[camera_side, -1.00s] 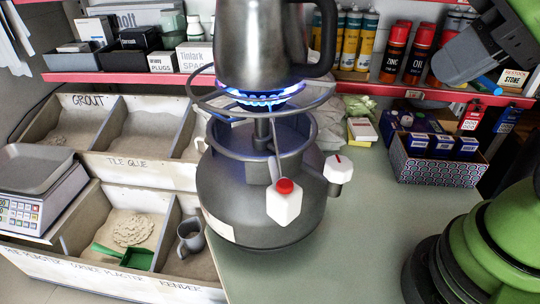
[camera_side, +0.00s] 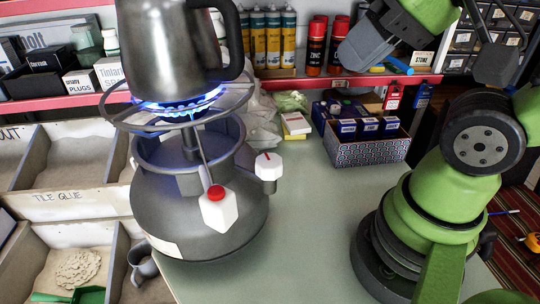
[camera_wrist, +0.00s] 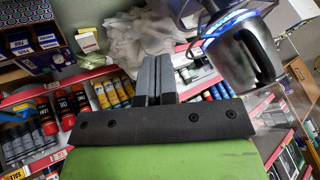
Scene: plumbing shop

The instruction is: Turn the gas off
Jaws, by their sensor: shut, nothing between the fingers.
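A grey gas bottle (camera_side: 165,215) stands on the green-grey bench with a burner on top. Blue flame (camera_side: 180,105) burns under a metal kettle (camera_side: 165,45); flame and kettle (camera_wrist: 242,58) also show at the upper right in the wrist view. A white knob with a red mark (camera_side: 268,165) sits on a stub at the bottle's right. A white box-shaped part with a red top (camera_side: 218,210) hangs at its front. My gripper (camera_wrist: 153,72) is shut and empty in the wrist view. In the side view its grey body is at the upper right, apart from the bottle; its fingertips are unclear.
A patterned box of blue packs (camera_side: 367,150) stands on the bench right of the bottle. Spray cans and tubes line the red-edged shelf (camera_side: 290,74) behind. Sand bins (camera_side: 70,205) are at the left. The bench in front of the patterned box (camera_side: 315,215) is clear.

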